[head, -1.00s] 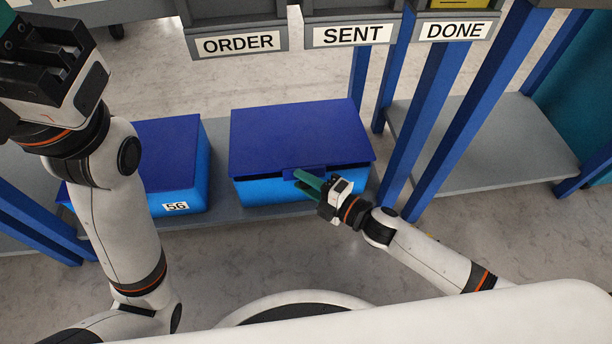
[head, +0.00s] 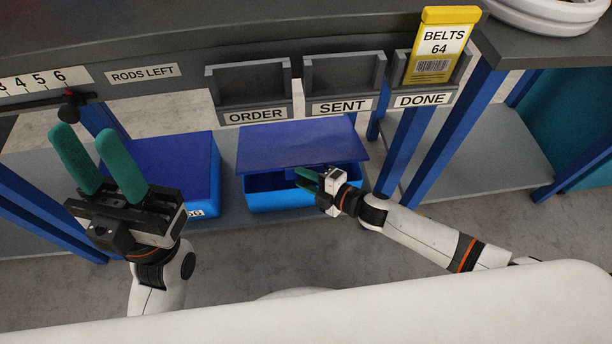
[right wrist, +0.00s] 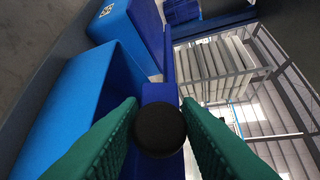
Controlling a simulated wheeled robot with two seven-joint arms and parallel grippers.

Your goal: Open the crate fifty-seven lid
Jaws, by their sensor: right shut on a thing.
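The crate under my right gripper is light blue (head: 290,201), on the low shelf; no number shows on it. Its dark blue lid (head: 300,146) is tilted up at the front, and a dark gap shows the inside. My right gripper (head: 308,178) is shut on the lid's front tab. In the right wrist view the blue tab (right wrist: 160,94) lies between the green fingers, partly hidden by a dark round part. My left gripper (head: 84,138) is open and empty, fingers up, at the left, away from the crate.
A closed crate labelled 56 (head: 178,165) stands to the left on the shelf. Above are the worktop (head: 190,45) and trays marked ORDER (head: 255,116), SENT (head: 340,106) and DONE (head: 422,100). A yellow BELTS 64 card (head: 441,45) stands in DONE. Blue posts (head: 455,130) rise right of the crate.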

